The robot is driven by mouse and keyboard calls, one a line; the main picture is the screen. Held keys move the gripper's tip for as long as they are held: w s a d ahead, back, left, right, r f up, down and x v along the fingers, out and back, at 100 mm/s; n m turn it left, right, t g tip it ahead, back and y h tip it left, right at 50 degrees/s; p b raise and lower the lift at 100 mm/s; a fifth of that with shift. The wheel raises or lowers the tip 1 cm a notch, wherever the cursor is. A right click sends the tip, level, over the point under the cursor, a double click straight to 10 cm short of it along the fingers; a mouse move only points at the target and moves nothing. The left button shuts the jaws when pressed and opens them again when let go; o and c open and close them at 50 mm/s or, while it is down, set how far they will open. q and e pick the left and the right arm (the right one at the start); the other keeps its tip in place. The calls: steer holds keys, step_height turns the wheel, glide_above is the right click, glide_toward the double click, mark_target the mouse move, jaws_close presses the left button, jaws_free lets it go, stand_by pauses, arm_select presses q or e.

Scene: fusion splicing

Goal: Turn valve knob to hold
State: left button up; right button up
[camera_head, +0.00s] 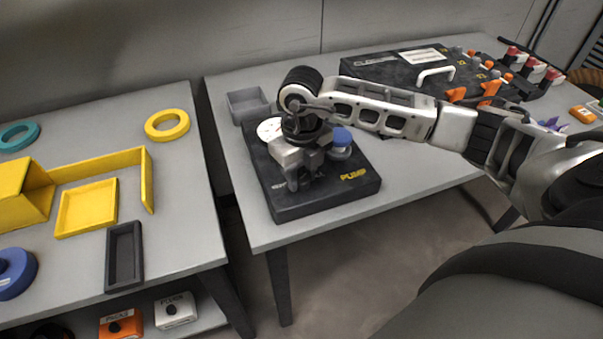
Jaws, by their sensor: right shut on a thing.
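The dark pump box (330,207), with yellow "PUMP" lettering, sits on the right-hand table. My right gripper (296,180) points down over its top and is shut. Its fingers seem to be around the valve knob, but the knob itself is hidden by the gripper and wrist. A white round dial plate (268,129) shows partly behind the gripper. A blue-capped part (341,140) stands on the box just right of the gripper. My left gripper is not in view.
A grey open tray (248,103) stands behind the pump box. A dark case (390,68) with a white handle, orange clamps and red-tipped parts lies at the back right. The left table holds yellow trays (87,208), a yellow ring (167,125) and a black tray (124,257).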

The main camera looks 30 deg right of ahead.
steer(key=shift+f+n+b, duration=0.1)
steer(key=shift+n+b, duration=0.65)
steer(key=shift+n, duration=0.15)
steer(key=shift+n+b, duration=0.65)
steer(key=shift+n, duration=0.15)
steer(key=n+b, duration=0.2)
steer(key=shift+n, duration=0.3)
steer(key=n+b, duration=0.3)
steer(key=n, duration=0.1)
steer(key=shift+n, duration=0.4)
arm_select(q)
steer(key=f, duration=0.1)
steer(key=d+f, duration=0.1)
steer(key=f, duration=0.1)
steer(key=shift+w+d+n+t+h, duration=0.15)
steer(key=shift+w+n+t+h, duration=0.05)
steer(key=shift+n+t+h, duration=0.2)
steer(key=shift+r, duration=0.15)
arm_select(e)
steer(key=shift+r+n, duration=0.2)
steer(key=shift+n, duration=0.2)
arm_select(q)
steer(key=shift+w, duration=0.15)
arm_select(e)
steer(key=o, duration=1)
